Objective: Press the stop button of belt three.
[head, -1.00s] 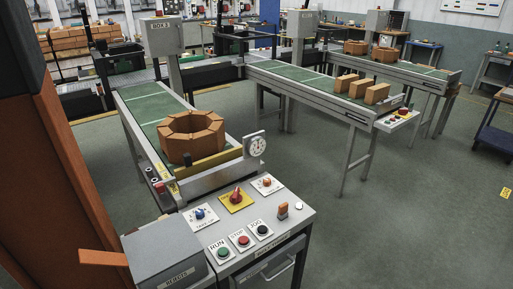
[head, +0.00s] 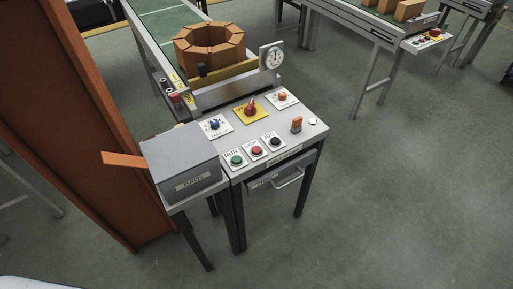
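The stop button (head: 257,151) is a round red button on a white plate, in the middle of a row on the near control panel (head: 318,133). The green run button (head: 237,160) is to its left and the black jog button (head: 275,141) to its right. The panel stands at the near end of a green belt (head: 160,22); its front label is too small to read surely. Neither of my grippers is in view.
A grey box marked rejects (head: 185,165) adjoins the panel's left side. Behind the buttons are a blue knob (head: 214,125), a red switch on yellow (head: 250,106) and an orange knob (head: 283,97). A brick ring (head: 209,47) sits on the belt. Floor (head: 400,190) is clear in front and right.

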